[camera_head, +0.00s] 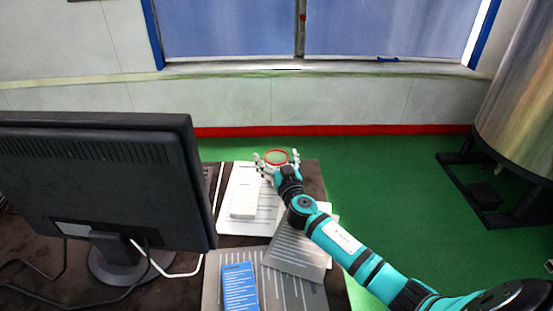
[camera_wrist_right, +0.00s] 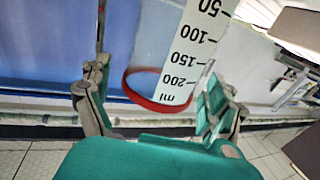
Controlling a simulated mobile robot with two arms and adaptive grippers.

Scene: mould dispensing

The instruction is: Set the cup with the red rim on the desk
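The cup with the red rim (camera_head: 277,156) shows at the far end of the desk (camera_head: 312,181), rim up. The head view does not show whether its base touches the desk. In the right wrist view the clear cup (camera_wrist_right: 147,62) has a white millilitre scale and appears upside down. My right gripper (camera_head: 276,164) has its fingers spread on either side of the cup. A gap shows beside the left finger in the wrist view (camera_wrist_right: 155,104), so the gripper looks open around the cup. My left gripper is out of view.
A black monitor (camera_head: 95,175) fills the desk's left side. A white box (camera_head: 244,201) lies on papers, with a blue booklet (camera_head: 239,287) and grey sheets (camera_head: 297,255) nearer. A metal tank (camera_head: 520,100) stands at the right. Bare desk is scarce around the papers.

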